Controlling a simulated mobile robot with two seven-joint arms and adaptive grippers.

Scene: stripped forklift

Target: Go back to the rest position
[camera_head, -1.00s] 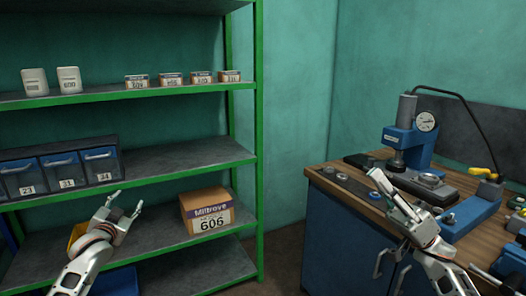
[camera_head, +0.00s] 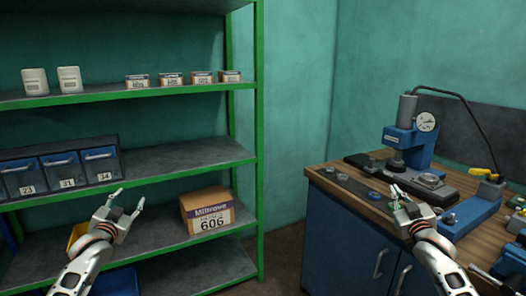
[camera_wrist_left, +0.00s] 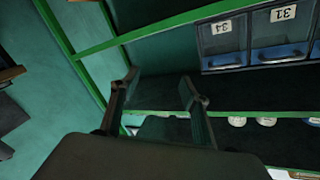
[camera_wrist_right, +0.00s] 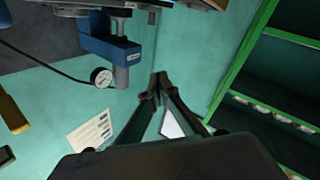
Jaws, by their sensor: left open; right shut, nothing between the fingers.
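My left gripper (camera_head: 128,206) is open and empty in front of the green shelf, left of the Miltrove 606 box. In the left wrist view its two fingers (camera_wrist_left: 157,92) stand apart with nothing between them. My right gripper (camera_head: 394,192) is over the front of the wooden workbench (camera_head: 325,188). In the right wrist view its fingertips (camera_wrist_right: 158,84) meet with nothing held, the wall behind them.
The green shelf (camera_head: 259,150) holds a Miltrove 606 box (camera_head: 208,212), blue drawers (camera_head: 65,172), small boxes (camera_head: 170,79) and two white containers (camera_head: 69,80). A blue press with a dial gauge (camera_head: 408,138) and a blue vise-like tool (camera_head: 470,210) stand on the workbench.

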